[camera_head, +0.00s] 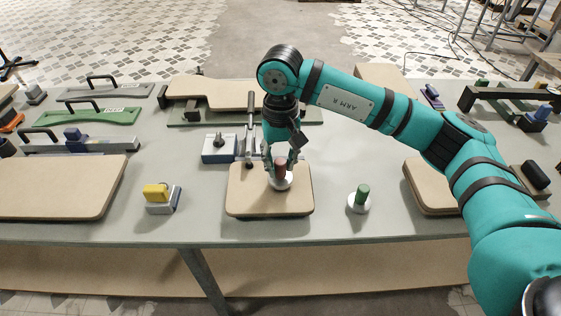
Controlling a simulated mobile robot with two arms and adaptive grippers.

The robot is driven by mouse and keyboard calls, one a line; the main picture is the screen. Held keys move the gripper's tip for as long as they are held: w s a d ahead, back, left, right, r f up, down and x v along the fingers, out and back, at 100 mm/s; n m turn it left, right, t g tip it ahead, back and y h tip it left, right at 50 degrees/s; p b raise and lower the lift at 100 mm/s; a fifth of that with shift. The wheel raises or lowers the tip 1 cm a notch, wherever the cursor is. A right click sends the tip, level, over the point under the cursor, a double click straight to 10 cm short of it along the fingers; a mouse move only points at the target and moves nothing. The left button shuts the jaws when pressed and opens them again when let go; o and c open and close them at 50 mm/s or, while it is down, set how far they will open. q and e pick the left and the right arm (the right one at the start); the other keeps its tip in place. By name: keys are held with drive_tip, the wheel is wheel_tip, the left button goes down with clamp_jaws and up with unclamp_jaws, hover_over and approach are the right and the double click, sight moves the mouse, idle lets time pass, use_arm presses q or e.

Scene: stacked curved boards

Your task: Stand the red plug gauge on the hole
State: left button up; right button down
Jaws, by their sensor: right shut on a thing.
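The red plug gauge (280,168) is a short red cylinder on a pale round base. It is upright over the small tan board (250,203) in the middle of the table. My right gripper (282,164) reaches down from above and is shut on the red plug gauge. The pale base (280,183) shows just below the fingers. I see no bare hole in the board; the gauge and fingers cover that part. I cannot tell whether the base touches the board. My left gripper is not in view.
A green plug gauge (361,196) on a white base stands right of the board. A yellow-topped block (158,195) stands to the left. A blue-grey clamp device (220,147) is just behind the board. Larger tan boards (60,190) lie at the left. The table's front edge is clear.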

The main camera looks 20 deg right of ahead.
sight(281, 162)
drive_tip(key=c, duration=1)
unclamp_jaws()
wheel_tip(281, 162, up, 12)
drive_tip(key=shift+f, duration=0.1)
